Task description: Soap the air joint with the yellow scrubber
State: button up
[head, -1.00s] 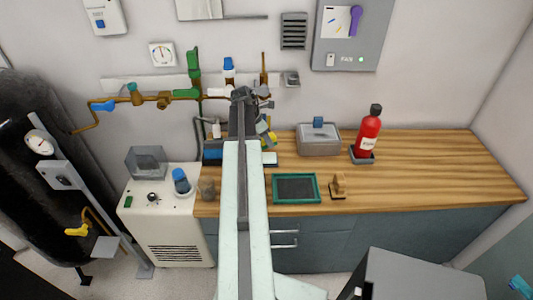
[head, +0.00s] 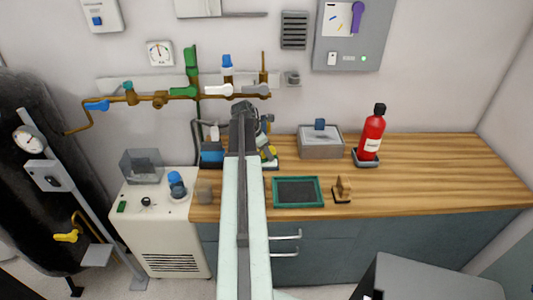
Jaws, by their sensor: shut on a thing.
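The yellow scrubber (head: 269,153) shows only in part, as a small yellow and dark shape just right of my arm, low over the back of the counter. My gripper (head: 264,146) is mostly hidden behind my forearm and appears shut on the scrubber. Whether the scrubber touches the pale tray under it, I cannot tell. The brass pipe (head: 183,93) runs along the wall, left of and above my gripper, with several joints and blue, green and white handles. Which joint is the air joint, I cannot tell.
A blue container (head: 212,154) and a white bottle stand left of my arm. A grey lidded box (head: 320,143) and a red bottle (head: 371,136) stand to the right. A green-framed tray (head: 297,191) and a brown stand (head: 343,188) lie in front. The counter's right end is clear.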

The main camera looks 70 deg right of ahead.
aim_at(271, 148)
jog(key=shift+f+b, duration=0.5)
dwell(1.9)
notch_tip(271, 148, up, 7)
jog(key=p, duration=0.7)
jog(key=shift+r, duration=0.1)
